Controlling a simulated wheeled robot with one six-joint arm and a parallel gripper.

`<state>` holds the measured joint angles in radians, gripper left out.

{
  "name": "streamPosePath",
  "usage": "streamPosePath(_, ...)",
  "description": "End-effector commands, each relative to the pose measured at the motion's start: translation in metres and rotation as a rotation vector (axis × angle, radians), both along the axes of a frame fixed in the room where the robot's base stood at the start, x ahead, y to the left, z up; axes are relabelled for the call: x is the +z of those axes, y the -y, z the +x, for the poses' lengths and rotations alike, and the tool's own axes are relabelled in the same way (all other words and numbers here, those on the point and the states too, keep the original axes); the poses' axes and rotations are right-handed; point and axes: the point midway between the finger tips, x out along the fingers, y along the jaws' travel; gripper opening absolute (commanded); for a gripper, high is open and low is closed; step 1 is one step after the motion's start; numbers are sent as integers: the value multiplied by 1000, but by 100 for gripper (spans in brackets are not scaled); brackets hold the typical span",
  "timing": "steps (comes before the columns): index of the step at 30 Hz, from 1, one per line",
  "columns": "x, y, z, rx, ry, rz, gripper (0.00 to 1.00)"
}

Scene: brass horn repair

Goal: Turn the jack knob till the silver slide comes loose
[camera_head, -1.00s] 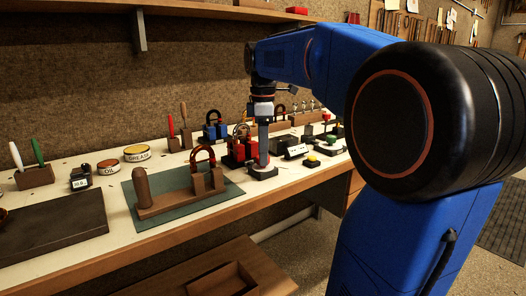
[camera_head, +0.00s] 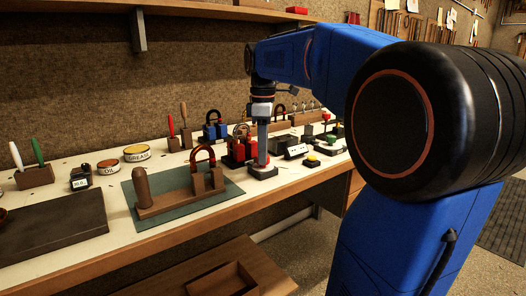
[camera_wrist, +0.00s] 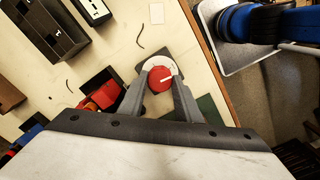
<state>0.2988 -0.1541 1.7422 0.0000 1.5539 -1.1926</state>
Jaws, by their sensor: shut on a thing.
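The jack knob, a red round cap with a white line on it (camera_wrist: 161,80), sits on a pale round disc in the wrist view. My gripper (camera_wrist: 160,84) has one finger on each side of it, closed on it. In the head view my gripper (camera_head: 262,158) points straight down over a small dark base at the bench's front edge; its fingers hide the knob there.
A wooden stand with a red-and-brown bow (camera_head: 204,152) sits on a green mat (camera_head: 150,222) to the left. A blue block (camera_head: 215,131) stands behind. A white-faced box (camera_head: 296,151) and a yellow button (camera_head: 312,158) are close on the right.

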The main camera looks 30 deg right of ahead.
Motion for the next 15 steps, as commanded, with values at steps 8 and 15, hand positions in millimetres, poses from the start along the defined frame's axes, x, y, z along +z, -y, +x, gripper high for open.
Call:
streamPosePath(8,0,0,0,-233,1,-1,8)
streamPosePath(15,1,0,0,-462,1,0,8)
